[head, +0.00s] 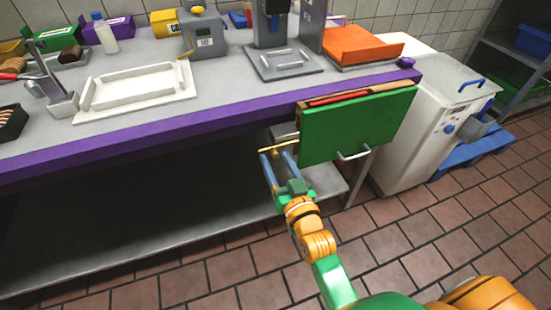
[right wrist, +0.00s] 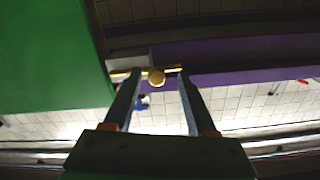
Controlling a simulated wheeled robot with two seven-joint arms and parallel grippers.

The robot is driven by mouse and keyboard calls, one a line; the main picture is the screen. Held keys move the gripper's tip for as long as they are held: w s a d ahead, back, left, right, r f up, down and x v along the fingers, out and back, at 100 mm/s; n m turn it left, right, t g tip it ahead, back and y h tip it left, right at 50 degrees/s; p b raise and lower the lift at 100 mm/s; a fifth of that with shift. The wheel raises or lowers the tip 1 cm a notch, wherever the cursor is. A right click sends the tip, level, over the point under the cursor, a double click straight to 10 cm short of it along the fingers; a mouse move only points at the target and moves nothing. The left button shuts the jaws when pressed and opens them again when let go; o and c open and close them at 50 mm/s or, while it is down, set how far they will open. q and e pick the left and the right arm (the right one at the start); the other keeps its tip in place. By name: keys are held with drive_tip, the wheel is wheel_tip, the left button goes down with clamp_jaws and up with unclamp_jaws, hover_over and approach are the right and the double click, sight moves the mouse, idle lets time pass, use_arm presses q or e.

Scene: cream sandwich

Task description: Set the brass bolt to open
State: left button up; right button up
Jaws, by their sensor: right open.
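The brass bolt (head: 284,146) is a thin gold bar beside the left edge of a green front panel (head: 358,124) under the counter. In the right wrist view it runs crosswise with a round brass knob (right wrist: 157,77). My right gripper (head: 274,156) is open at the bolt, its two blue-grey fingers pointing at it. In the right wrist view the knob shows between the fingertips (right wrist: 159,74), with a gap on both sides. I cannot tell how deep the knob lies between them. My left gripper is not in view.
The purple-edged counter (head: 200,117) overhangs a low shelf (head: 130,262). The green panel has a bar handle (head: 354,155) at its lower edge. A white bin (head: 425,120) stands to the right. Tiled floor in front is clear.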

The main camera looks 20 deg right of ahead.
drive_tip(key=s, duration=0.6)
drive_tip(key=s+a+f+n+g+y+p, duration=0.1)
drive_tip(key=s+f+g+p, duration=0.3)
drive_tip(key=f, duration=0.5)
drive_tip(key=s+a+f+n+g+p, duration=0.1)
drive_tip(key=s+f+g+p, duration=0.25)
drive_tip(key=f, duration=0.45)
drive_tip(key=s+d+f+g+p, duration=0.1)
drive_tip(key=s+d+f+g, duration=0.1)
drive_tip(key=s, duration=0.6)
drive_tip(key=s+d+f+n+g+h+p, duration=0.1)
drive_tip(key=s+d+f+g+p, duration=0.1)
drive_tip(key=s+f+g, duration=0.2)
drive_tip(key=s+d+f+n+g+p, duration=0.1)
drive_tip(key=s+d+f+g, duration=0.2)
drive_tip(key=s, duration=0.8)
wheel_tip(320, 180, down, 2)
drive_tip(key=shift+s+f+h, duration=0.15)
drive_tip(key=shift+s+h, duration=0.15)
